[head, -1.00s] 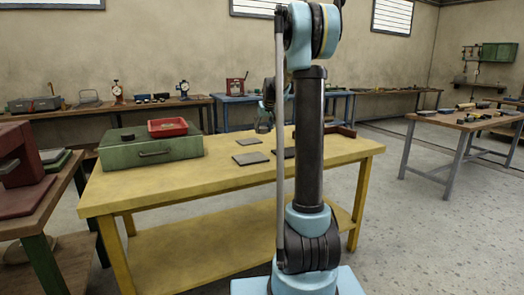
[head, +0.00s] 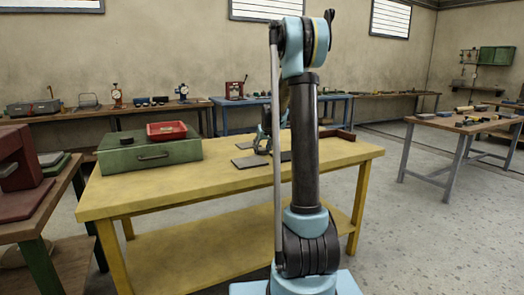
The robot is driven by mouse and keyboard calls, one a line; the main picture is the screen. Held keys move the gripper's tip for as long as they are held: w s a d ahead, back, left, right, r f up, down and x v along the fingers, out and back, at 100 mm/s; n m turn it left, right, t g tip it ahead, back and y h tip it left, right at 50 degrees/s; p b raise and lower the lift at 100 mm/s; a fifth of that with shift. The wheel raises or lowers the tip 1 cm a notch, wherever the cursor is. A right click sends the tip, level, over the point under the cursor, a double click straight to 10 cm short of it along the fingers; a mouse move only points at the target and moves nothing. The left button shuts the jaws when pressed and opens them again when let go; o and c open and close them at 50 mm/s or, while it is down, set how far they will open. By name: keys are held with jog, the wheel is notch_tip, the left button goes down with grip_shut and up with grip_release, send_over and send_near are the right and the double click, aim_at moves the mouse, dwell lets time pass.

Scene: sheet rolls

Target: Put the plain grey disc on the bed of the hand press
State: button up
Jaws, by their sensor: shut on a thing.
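My gripper (head: 262,148) is low over the yellow table, left of my upright arm link, among flat dark grey plates. It is small and partly merged with the arm behind it. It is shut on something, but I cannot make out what. I cannot pick out a plain grey disc for certain. A dark round piece (head: 127,140) sits on the green box. A larger dark red machine (head: 18,158) is cut off at the left edge; I cannot tell which is the hand press.
The yellow table (head: 220,190) has a clear front half. Grey plates (head: 249,161) lie mid-table. A dark red tray-like piece (head: 337,134) lies at the back right. Another bench (head: 460,125) stands right.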

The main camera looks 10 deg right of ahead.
jog(key=o, duration=1.1)
jog(key=shift+c, duration=0.2)
jog(key=v, duration=1.2)
